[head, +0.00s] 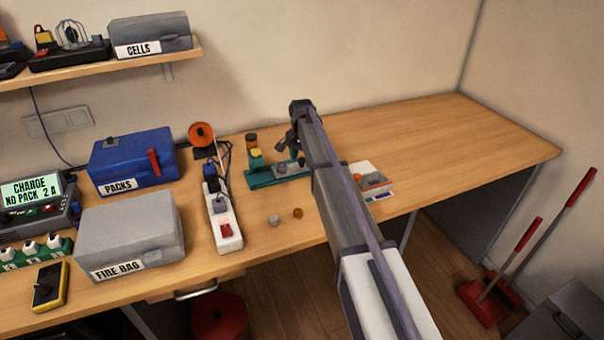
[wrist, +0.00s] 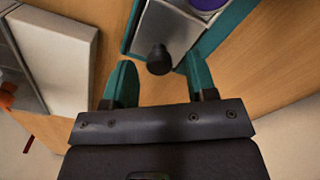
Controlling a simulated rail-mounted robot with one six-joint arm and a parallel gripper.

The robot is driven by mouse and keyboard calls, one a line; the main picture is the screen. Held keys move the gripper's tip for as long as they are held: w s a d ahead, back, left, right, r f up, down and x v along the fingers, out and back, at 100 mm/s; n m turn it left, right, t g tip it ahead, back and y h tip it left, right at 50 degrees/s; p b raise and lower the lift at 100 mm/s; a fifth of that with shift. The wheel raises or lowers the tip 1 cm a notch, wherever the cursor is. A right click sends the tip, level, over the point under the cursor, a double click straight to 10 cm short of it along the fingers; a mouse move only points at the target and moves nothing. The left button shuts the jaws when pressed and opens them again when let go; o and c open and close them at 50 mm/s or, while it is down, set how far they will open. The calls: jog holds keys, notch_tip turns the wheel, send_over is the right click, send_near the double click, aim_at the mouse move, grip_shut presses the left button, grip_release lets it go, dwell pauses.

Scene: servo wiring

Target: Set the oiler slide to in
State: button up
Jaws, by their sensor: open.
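The oiler looks to be the teal-based unit (head: 278,178) at the back middle of the bench in the head view, partly hidden by my arm. In the wrist view, its teal edge (wrist: 243,22) borders a grey metal plate (wrist: 165,30). A black knob (wrist: 159,52), apparently the slide's handle, stands at the plate's near edge. My gripper (wrist: 158,68) is open, with one teal fingertip on each side of the knob. Gaps show on both sides, wider on the left. Whether the fingers reach down to the knob's height is unclear. In the head view the fingertips are hard to make out.
A white power strip (head: 222,212) stands left of the teal unit. A white box (head: 371,178) lies right of my arm. Two small round pieces, one grey (head: 273,221) and one brown (head: 297,213), lie in front. The bench's right side is clear.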

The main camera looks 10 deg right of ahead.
notch_tip(320, 180, down, 2)
jog(key=shift+b, duration=0.35)
jog(key=shift+r, duration=0.1)
jog(key=shift+c, duration=0.5)
grip_shut()
